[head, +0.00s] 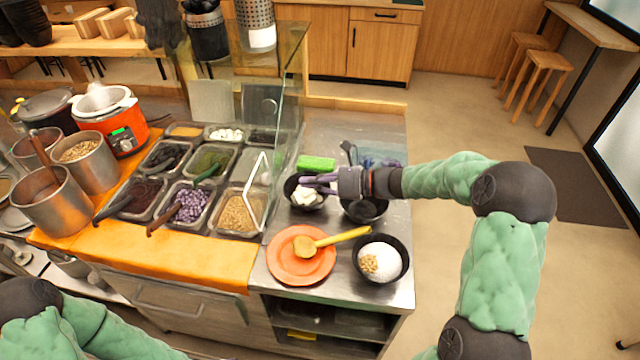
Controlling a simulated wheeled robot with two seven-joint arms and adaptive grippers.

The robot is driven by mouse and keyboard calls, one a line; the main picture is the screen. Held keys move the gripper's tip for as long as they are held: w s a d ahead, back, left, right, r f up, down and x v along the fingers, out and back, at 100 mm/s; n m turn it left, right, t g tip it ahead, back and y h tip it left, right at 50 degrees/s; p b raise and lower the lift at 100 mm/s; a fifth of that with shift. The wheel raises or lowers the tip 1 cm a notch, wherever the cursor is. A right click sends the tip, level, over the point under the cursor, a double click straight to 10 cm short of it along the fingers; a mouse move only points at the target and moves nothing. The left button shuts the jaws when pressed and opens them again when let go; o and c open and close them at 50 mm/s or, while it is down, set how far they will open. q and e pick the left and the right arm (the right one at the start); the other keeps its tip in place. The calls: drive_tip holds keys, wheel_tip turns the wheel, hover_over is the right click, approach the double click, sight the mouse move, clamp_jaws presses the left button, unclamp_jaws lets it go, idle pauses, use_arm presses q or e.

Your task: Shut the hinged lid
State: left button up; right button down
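Two upright metal panels stand behind the topping pans, a plain left panel (212,101) and a right panel (260,104) seen through glass; they look like raised lids, but I cannot tell which is the hinged one. My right gripper (318,184) reaches in from the right, with its fingers over or beside a dark bowl (291,187) with white contents. Its fingertips are small and overlap the bowl, so I cannot tell whether they are open or shut. My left arm shows at the lower left; its gripper is out of view.
Several topping pans (238,213) sit in the counter behind a glass screen. An orange cooker (126,134) and metal pots (50,203) stand left. An orange plate (285,268) with a yellow ladle (340,239) and a white-filled bowl (404,262) are near the front edge.

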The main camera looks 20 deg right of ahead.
sight(267, 181)
drive_tip(key=b+x, duration=0.2)
drive_tip(key=x, duration=0.6)
drive_tip(key=shift+w+a, duration=0.25)
